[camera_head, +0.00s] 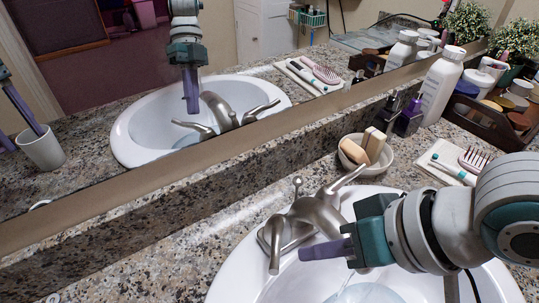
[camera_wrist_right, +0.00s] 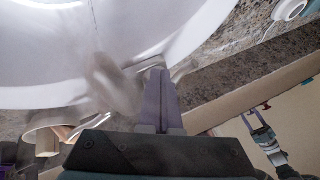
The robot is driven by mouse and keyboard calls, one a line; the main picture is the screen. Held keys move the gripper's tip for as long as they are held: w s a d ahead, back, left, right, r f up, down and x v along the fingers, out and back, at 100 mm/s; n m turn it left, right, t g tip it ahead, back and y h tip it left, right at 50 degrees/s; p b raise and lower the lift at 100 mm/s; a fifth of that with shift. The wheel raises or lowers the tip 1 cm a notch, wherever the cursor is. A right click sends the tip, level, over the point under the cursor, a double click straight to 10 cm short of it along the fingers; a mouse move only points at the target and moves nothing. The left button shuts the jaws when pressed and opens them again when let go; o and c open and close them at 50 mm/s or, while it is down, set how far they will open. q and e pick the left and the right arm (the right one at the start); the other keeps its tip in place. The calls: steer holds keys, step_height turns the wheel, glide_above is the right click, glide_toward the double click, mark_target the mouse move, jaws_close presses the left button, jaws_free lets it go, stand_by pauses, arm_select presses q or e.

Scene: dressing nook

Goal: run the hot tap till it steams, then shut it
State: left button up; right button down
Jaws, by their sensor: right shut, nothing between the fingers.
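A brushed metal tap (camera_head: 318,212) stands at the back of the white basin (camera_head: 232,262). Its left lever (camera_head: 275,248) points toward the front; its right lever (camera_head: 348,178) points up and right. No hot or cold mark shows. My right gripper (camera_head: 303,253) is shut and empty, its purple fingertips close to the right of the left lever; contact is unclear. In the right wrist view the shut fingers (camera_wrist_right: 161,98) show beside a blurred metal part. A pale blue patch (camera_head: 368,293) lies in the basin; running water or steam cannot be made out. My left gripper shows only in reflection, fingers apart.
A bowl (camera_head: 345,161) of soaps stands behind the tap. The mirror (camera_head: 90,120) bounds the back. Counter left of the basin is mostly clear.

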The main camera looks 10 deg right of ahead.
steer(key=shift+w+a+f, duration=0.1)
steer(key=shift+a, duration=1)
